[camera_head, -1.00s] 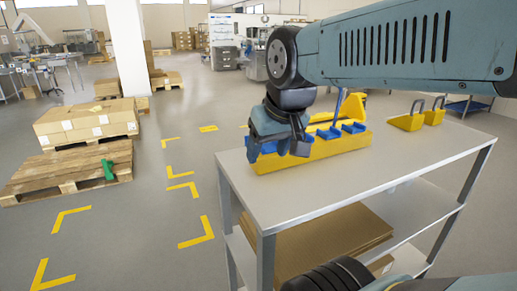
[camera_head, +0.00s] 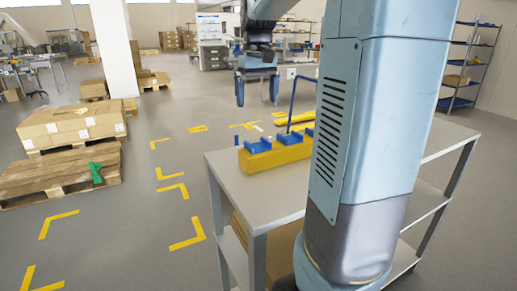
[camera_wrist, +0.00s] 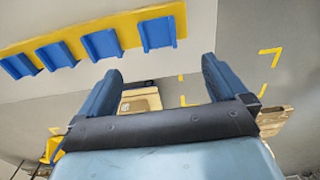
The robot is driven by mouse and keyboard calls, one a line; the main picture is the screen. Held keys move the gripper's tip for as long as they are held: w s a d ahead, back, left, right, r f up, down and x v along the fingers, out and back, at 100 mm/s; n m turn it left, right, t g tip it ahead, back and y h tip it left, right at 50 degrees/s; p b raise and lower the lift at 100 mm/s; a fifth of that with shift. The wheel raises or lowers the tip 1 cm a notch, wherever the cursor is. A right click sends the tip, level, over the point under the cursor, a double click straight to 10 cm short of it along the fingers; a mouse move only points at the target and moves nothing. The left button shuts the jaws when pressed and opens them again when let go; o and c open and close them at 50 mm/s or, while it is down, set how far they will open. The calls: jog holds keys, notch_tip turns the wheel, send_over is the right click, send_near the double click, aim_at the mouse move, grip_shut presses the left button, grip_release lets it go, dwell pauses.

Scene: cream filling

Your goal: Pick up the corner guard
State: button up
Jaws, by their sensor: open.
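Several blue angled pieces (camera_head: 258,145), which look like the corner guards, sit in a row on a yellow holder (camera_head: 283,156) on the metal table. They also show in the wrist view (camera_wrist: 157,33), along the yellow holder (camera_wrist: 128,29) at upper left. My gripper (camera_head: 256,98) is open and empty, fingers pointing down, above the holder and apart from it in the head view. In the wrist view, nothing is between my gripper's fingers (camera_wrist: 161,72). My arm hides the holder's right end in the head view.
The grey table (camera_head: 235,183) has a lower shelf. A blue upright handle (camera_head: 292,105) and a yellow item (camera_head: 297,119) are behind the holder. Boxes (camera_head: 75,125) stand on a pallet at left, near a pallet (camera_head: 50,180) with a green piece (camera_head: 95,172). Marked floor lies between.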

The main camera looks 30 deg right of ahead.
send_over(256, 145)
jog(key=f, duration=0.8)
jog(key=shift+s+d+f, duration=0.15)
jog(key=shift+s+f, duration=0.2)
jog(key=shift+f, duration=0.05)
jog(key=shift+w+f, duration=0.15)
jog(key=shift+f, duration=1.15)
jog(key=shift+w+f, duration=0.1)
jog(key=shift+f, duration=1.15)
jog(key=shift+c, duration=0.2)
jog(key=c, duration=1)
jog(key=shift+r, duration=0.1)
